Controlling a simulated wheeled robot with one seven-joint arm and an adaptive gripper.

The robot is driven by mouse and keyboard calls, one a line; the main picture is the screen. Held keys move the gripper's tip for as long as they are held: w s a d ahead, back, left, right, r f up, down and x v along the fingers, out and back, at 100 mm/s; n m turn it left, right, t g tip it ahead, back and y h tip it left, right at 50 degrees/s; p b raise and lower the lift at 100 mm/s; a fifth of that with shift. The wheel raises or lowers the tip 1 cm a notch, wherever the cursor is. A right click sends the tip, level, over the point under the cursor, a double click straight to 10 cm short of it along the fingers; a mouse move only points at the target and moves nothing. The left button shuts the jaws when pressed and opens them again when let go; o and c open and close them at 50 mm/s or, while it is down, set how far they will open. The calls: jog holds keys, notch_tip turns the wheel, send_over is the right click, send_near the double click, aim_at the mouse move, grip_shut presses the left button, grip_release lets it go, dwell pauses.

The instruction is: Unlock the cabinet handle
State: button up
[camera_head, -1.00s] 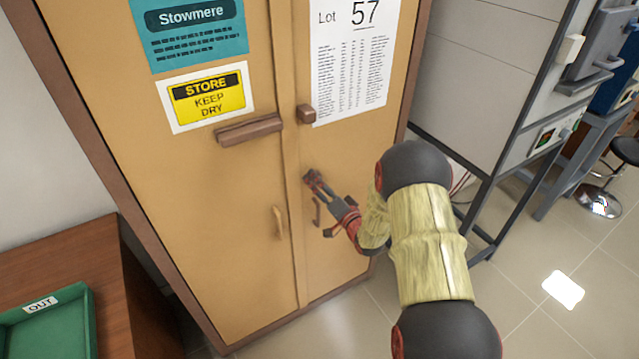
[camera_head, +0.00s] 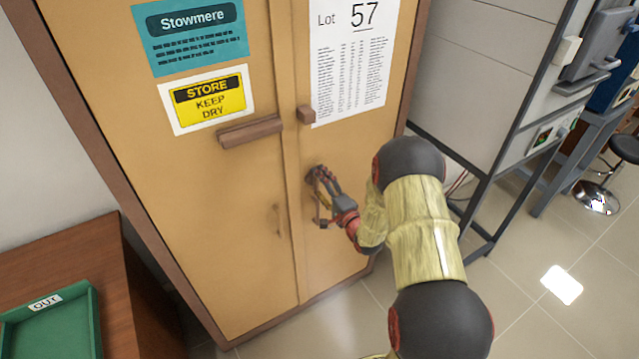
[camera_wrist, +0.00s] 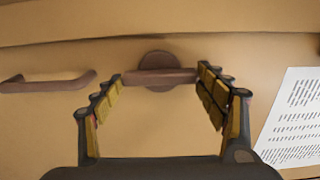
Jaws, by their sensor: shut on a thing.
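The tan two-door cabinet (camera_head: 232,220) stands in front of me, doors closed. A turn handle, a brown bar on a round base (camera_wrist: 157,76), is on the right door in the wrist view. My gripper (camera_wrist: 160,82) has one finger at each end of this bar and is shut on it. In the head view my gripper (camera_head: 322,187) is against the right door, hiding most of the handle. The bar lies across the wrist view. A slim pull handle (camera_wrist: 45,83) is beside it in the wrist view. Another pull (camera_head: 279,221) is on the left door.
A long brown bar (camera_head: 249,132) and a small brown block (camera_head: 306,115) sit higher on the doors. A wooden table (camera_head: 85,255) with a green tray (camera_head: 90,320) is at the left. A dark metal frame (camera_head: 475,175) stands right of the cabinet.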

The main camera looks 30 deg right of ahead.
dwell(0.4)
jog(key=o, duration=1.2)
jog(key=shift+c, duration=0.2)
jog(key=shift+s, duration=0.1)
jog(key=s, duration=1.2)
jog(key=shift+d, duration=0.2)
jog(key=shift+w, duration=0.1)
